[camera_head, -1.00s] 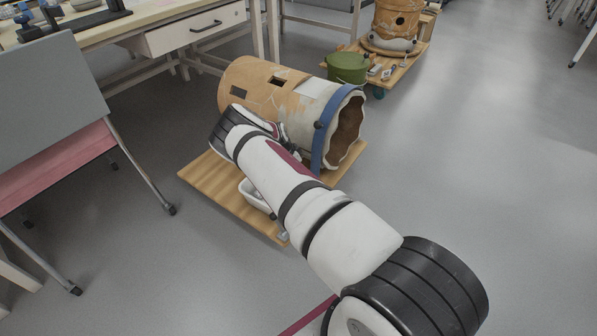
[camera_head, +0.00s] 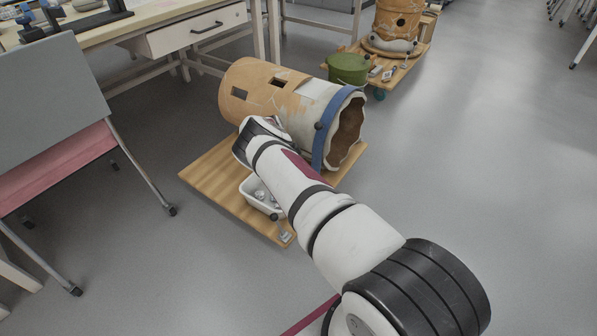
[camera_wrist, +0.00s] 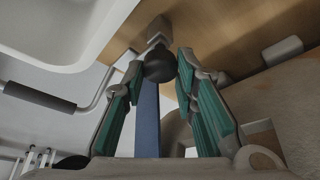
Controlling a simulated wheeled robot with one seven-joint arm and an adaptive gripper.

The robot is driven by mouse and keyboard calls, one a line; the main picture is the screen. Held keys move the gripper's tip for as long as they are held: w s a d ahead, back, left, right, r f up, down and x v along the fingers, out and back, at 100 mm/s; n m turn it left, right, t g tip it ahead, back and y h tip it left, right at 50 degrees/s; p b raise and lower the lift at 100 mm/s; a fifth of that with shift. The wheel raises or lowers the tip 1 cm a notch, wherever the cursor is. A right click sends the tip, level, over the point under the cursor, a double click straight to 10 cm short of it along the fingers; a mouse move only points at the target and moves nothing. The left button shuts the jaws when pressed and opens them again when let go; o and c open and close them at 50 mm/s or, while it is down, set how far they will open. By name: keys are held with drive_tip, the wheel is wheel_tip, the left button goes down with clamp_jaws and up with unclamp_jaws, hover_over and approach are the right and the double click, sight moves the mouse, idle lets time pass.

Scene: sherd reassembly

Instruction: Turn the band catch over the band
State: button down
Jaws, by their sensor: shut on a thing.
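A large tan and grey jar (camera_head: 300,98) lies on its side, with a blue band (camera_head: 321,145) around it near its jagged open end. A dark knob (camera_head: 319,126) shows on the band in the head view. In the wrist view my gripper (camera_wrist: 162,62) has its green-padded fingers shut on the dark round knob of the band catch (camera_wrist: 160,66). A pale block shows just beyond the knob, and a strip of the blue band (camera_wrist: 147,120) runs below it. In the head view my arm hides the gripper and the knob it holds.
The jar rests on a wooden board (camera_head: 212,178). A white tray (camera_head: 252,193) with small things stands on the board beside my arm. A green pot (camera_head: 348,68) and another jar (camera_head: 396,20) stand on a second board behind.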

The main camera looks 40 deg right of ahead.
drive_tip(key=c, duration=1.3)
unclamp_jaws()
drive_tip(key=v, duration=1.2)
